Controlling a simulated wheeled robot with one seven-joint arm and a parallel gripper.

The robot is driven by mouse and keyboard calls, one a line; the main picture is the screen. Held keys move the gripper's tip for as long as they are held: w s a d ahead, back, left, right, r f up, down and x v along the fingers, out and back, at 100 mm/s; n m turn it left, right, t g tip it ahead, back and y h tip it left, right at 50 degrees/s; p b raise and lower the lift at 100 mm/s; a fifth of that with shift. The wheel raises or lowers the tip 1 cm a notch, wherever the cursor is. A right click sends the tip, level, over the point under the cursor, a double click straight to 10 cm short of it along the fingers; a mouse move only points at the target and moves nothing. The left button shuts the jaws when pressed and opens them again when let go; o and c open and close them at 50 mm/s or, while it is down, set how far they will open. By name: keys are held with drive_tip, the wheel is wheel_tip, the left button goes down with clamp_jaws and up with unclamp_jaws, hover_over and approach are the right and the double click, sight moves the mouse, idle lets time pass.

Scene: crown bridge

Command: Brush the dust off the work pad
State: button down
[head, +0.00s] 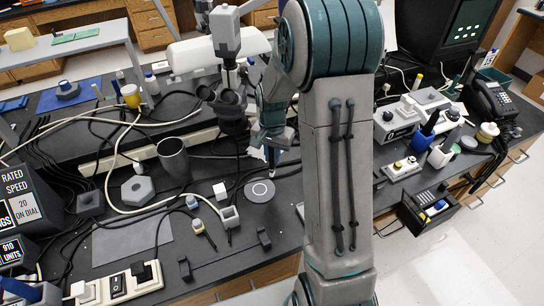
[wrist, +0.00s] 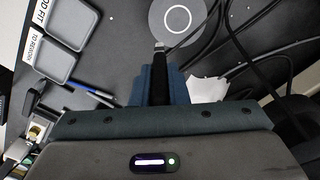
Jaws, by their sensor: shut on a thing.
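The round grey pad (head: 260,191) with a white ring lies flat on the black bench, left of my arm in the head view. In the wrist view the pad (wrist: 177,32) is at the top, just beyond the fingertips. My gripper (head: 271,150) points down above the bench behind the pad. In the wrist view its blue fingers (wrist: 160,72) are shut on a slim dark brush (wrist: 159,52) with a pale metal part near its end. The brush end appears close to the pad's near edge; whether it touches is unclear. I cannot make out dust on the pad.
A white crumpled piece (wrist: 207,88) shows beside the fingers. Dark cables (wrist: 250,45) run right of the pad. Two labelled trays (wrist: 55,60) are at upper left in the wrist view.

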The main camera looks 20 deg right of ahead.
drive_tip(key=shift+r+p, duration=0.5)
drive_tip(key=shift+r, duration=0.6)
drive_tip(key=shift+f, duration=0.1)
